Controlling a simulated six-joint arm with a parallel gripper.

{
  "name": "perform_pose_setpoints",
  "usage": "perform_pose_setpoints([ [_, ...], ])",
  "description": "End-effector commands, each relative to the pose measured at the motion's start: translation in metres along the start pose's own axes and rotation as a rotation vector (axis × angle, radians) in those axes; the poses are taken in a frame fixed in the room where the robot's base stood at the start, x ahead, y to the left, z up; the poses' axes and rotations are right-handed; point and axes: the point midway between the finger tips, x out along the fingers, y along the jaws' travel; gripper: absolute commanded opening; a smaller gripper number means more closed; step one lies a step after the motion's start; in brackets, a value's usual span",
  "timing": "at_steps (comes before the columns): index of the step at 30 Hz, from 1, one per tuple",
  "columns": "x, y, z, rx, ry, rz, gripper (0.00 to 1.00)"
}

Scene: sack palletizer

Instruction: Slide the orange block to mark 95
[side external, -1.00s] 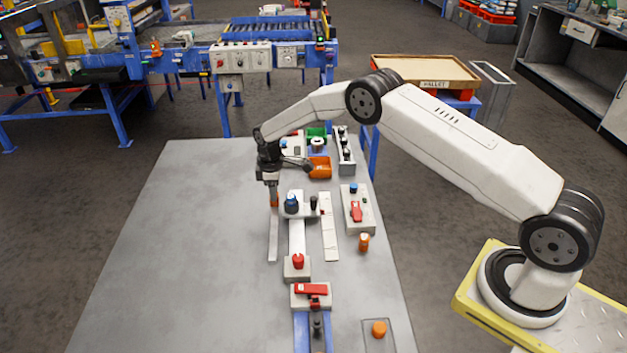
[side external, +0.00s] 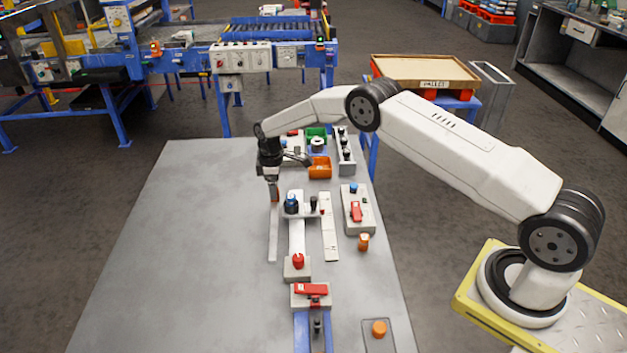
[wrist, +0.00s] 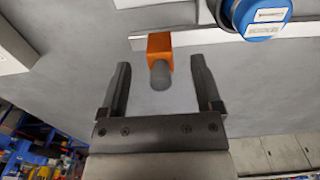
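The orange block (wrist: 159,44) has a grey round knob (wrist: 160,76) facing my gripper. It sits on a long pale narrow rail (side external: 273,235). The block also shows small below my gripper in the side view (side external: 275,197). My gripper (wrist: 161,63) is open in the wrist view, one finger on each side of the knob with a visible gap on both sides. The fingers do not appear to touch the block. Mark 95 and any scale numbers cannot be read in either view.
A blue-capped round part (side external: 291,203) on a pale fixture stands close right of the rail. A white strip (side external: 329,227), a red-lever box (side external: 357,210), an orange cylinder (side external: 363,243) and an orange bin (side external: 319,167) lie further right. The table left of the rail is clear.

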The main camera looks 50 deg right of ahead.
Motion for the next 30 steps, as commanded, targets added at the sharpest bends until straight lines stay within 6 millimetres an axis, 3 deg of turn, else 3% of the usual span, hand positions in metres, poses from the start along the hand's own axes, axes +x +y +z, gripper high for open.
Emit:
perform_pose_setpoints([
  [17, 0.001, -0.001, 0.000, 0.000, -0.002, -0.002, 0.82],
  [30, -0.010, -0.001, 0.000, 0.000, -0.002, -0.002, 0.82],
])
